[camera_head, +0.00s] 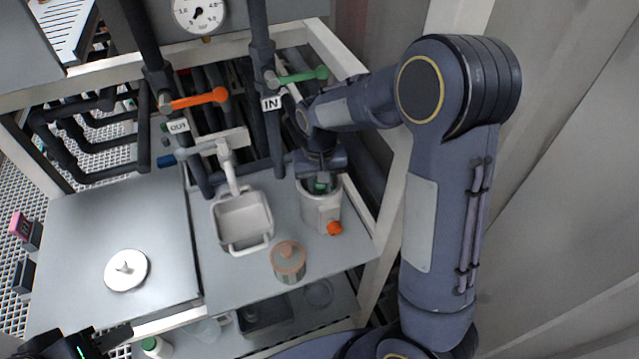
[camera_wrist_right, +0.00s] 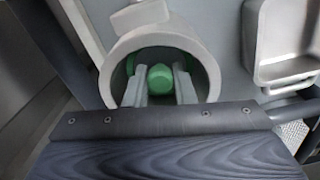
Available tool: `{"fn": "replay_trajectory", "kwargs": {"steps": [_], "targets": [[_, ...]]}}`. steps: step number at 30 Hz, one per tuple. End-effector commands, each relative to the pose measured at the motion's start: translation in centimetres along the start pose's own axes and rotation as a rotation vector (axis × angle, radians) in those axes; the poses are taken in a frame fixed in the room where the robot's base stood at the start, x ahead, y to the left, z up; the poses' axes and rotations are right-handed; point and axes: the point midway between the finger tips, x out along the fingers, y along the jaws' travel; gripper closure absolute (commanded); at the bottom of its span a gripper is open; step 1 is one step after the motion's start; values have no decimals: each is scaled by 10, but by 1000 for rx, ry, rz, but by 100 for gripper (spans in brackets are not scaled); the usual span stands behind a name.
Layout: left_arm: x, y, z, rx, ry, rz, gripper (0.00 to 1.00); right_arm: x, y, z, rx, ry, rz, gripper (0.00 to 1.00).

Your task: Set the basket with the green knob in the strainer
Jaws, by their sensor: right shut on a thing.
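The strainer (camera_head: 318,212) is a pale round vessel with an orange knob (camera_head: 334,228) low on its front, standing upright at the right of the bench. My right gripper (camera_wrist_right: 160,88) points down into its mouth, shut on the green knob (camera_wrist_right: 160,78). The green knob (camera_head: 321,183) also shows inside the strainer rim in the head view. The basket body below the knob is hidden, so I cannot tell whether it rests on the bottom. In the right wrist view the strainer rim (camera_wrist_right: 205,60) surrounds the fingertips. My left gripper (camera_head: 88,346) is only partly in view at the lower left.
A white square basin (camera_head: 243,222) stands left of the strainer. A vessel with a brownish top (camera_head: 288,258) stands in front. A white round lid (camera_head: 127,270) lies on the left bench. Pipes with an orange handle (camera_head: 200,99) and a green handle (camera_head: 301,75) rise behind.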

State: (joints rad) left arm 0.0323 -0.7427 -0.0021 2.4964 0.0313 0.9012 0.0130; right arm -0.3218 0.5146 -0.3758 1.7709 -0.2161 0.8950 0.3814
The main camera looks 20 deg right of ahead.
Motion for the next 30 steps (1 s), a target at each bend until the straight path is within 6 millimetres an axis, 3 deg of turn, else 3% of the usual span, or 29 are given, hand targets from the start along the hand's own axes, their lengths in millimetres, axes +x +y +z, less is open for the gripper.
{"fn": "replay_trajectory", "kwargs": {"steps": [12,13,18,26,30], "targets": [[1,-1,1,0,0,0,64,4,0,0,0,-1,0,100],[2,-1,1,0,0,0,64,4,0,0,0,-1,0,75],[2,-1,1,0,0,0,64,4,0,0,0,-1,0,52],[1,0,0,0,0,0,64,3,0,0,0,-1,0,52],[-6,3,-3,0,0,0,64,-7,0,0,0,0,0,52]]}}
